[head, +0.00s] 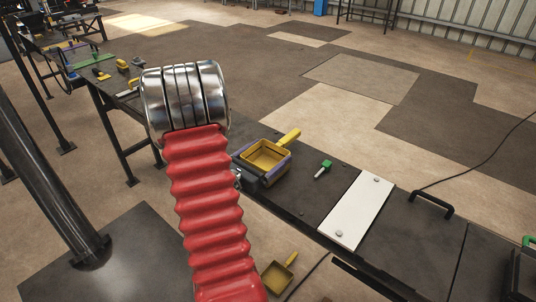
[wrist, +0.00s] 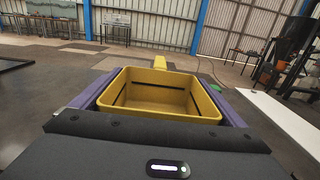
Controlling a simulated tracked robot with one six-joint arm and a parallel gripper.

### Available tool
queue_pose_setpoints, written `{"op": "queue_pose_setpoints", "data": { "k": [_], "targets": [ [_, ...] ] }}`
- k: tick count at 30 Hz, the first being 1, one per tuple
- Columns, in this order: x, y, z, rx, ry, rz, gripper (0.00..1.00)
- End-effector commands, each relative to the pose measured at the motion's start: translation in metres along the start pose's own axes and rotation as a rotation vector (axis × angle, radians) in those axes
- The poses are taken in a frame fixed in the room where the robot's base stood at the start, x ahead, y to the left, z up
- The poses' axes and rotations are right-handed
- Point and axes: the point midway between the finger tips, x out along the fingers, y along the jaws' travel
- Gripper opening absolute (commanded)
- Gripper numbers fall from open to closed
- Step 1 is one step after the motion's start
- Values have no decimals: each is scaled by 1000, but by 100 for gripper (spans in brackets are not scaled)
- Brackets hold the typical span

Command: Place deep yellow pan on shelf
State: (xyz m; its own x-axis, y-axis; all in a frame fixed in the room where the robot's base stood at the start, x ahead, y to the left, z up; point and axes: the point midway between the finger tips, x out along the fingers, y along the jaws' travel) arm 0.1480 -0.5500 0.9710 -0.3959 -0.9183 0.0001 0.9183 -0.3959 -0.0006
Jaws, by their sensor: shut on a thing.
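A deep yellow pan (head: 265,152), square with a straight handle, is held between the purple fingers of my gripper (head: 264,160). In the wrist view the empty pan (wrist: 160,97) fills the space between the two fingers (wrist: 158,92), its handle pointing away from me. The pan looks roughly level. In the head view it overlaps the dark bench top (head: 315,190); I cannot tell whether it touches it. No shelf is clearly identifiable. My red-sleeved arm hides part of the bench.
A second yellow pan (head: 277,274) lies lower, below the bench edge. A green-handled tool (head: 323,168), a white plate (head: 357,211) and a black handle (head: 433,203) are on the bench to the right. A dark post (head: 50,190) stands at left. Several small tools lie at the bench's far end.

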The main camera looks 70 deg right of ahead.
Motion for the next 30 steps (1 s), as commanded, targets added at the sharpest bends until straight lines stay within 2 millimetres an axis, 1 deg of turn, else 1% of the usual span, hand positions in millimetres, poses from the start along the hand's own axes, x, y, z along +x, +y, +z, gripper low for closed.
{"op": "queue_pose_setpoints", "data": {
  "k": [6, 7, 9, 20, 26, 30],
  "targets": [
    [0, 0, -1, 0, -1, 0, 63],
    [0, 0, -2, 0, 0, 0, 94],
    [0, 0, -2, 0, 0, 0, 99],
    [-1, 0, 1, 1, 0, 0, 100],
    [-19, 1, 1, 1, 0, 3, 100],
    [-38, 2, 0, 1, 1, 3, 100]
  ]
}}
